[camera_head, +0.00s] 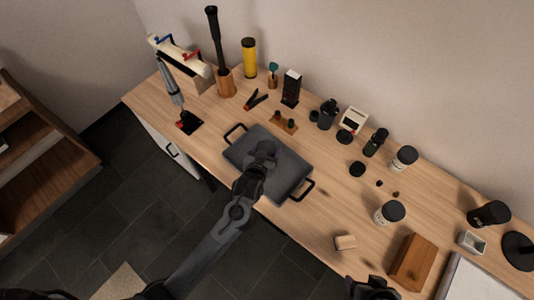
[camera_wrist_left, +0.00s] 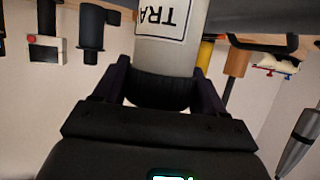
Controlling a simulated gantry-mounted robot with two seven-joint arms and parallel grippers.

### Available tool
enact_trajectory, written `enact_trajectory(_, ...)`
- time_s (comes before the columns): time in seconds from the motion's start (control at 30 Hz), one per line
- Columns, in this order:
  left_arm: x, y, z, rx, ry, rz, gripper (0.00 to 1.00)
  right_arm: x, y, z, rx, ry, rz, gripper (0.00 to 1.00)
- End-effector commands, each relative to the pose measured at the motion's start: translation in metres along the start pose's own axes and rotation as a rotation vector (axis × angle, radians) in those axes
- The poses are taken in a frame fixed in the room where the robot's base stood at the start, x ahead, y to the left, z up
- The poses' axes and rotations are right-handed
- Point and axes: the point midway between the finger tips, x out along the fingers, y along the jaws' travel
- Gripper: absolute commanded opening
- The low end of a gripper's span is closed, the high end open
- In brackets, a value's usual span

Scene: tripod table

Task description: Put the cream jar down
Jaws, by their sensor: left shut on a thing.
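My left gripper (camera_head: 266,150) is over the grey tray (camera_head: 290,188) with black handles in the head view. In the left wrist view, the left gripper (camera_wrist_left: 160,92) is shut on the cream jar (camera_wrist_left: 155,55), a pale jar with a dark lid end between the fingers and a label reading "TRA" upside down in the picture. The jar's far end is cut off by the frame, and in the head view the jar is hidden under my gripper and wrist. I cannot tell whether it touches the tray. My right gripper (camera_head: 372,289) shows partly at the bottom edge; its fingers are unclear.
Two pale jars with dark lids (camera_head: 404,159) (camera_head: 389,212) stand to the right of the tray. A wooden block (camera_head: 413,262) and a small pale block (camera_head: 345,242) lie nearer the front. Small tools and bottles line the back. Bare tabletop lies right of the tray.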

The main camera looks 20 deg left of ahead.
Motion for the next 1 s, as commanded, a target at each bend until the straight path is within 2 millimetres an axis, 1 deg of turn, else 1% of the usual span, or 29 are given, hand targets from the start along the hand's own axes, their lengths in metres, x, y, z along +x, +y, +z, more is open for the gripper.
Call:
enact_trajectory(0.03, 0.0022, 0.0001, 0.005, 0.0, 0.002, 0.0, 0.24, 0.0066, -0.0005, 0.002, 0.001, -0.001, -0.001, 0.72)
enact_trajectory(0.07, 0.0023, 0.0001, 0.0051, 0.0, 0.002, 0.0, 0.24, 0.007, -0.0007, 0.0022, 0.002, -0.001, -0.002, 0.72)
enact_trajectory(0.33, 0.0015, 0.0002, 0.0034, 0.0, 0.001, 0.0, 0.24, 0.0046, -0.0011, 0.001, 0.004, 0.001, -0.003, 0.72)
enact_trajectory(0.5, 0.0031, 0.0002, 0.0072, 0.0, 0.001, 0.0, 0.24, 0.0057, -0.001, 0.0013, 0.004, 0.002, -0.003, 0.72)
enact_trajectory(0.53, 0.0028, 0.0002, 0.0067, 0.0, 0.001, 0.0, 0.76, 0.0052, -0.001, 0.0012, 0.003, 0.002, -0.003, 0.72)
enact_trajectory(0.6, 0.0028, 0.0002, 0.0066, 0.0, 0.001, 0.0, 0.86, 0.0052, -0.0007, 0.0013, 0.002, 0.001, -0.002, 0.72)
enact_trajectory(0.67, 0.0028, 0.0002, 0.0066, 0.0, 0.001, 0.0, 0.96, 0.0052, -0.0004, 0.0013, 0.001, 0.001, -0.001, 0.72)
enact_trajectory(0.7, 0.0028, 0.0002, 0.0066, 0.0, 0.001, 0.0, 0.97, 0.0052, -0.0002, 0.0014, 0.0, 0.001, 0.0, 0.72)
enact_trajectory(1.0, 0.0021, 0.0003, 0.0048, 0.0, 0.001, 0.0, 0.97, 0.0047, 0.0013, 0.0016, -0.006, 0.0, 0.005, 0.72)
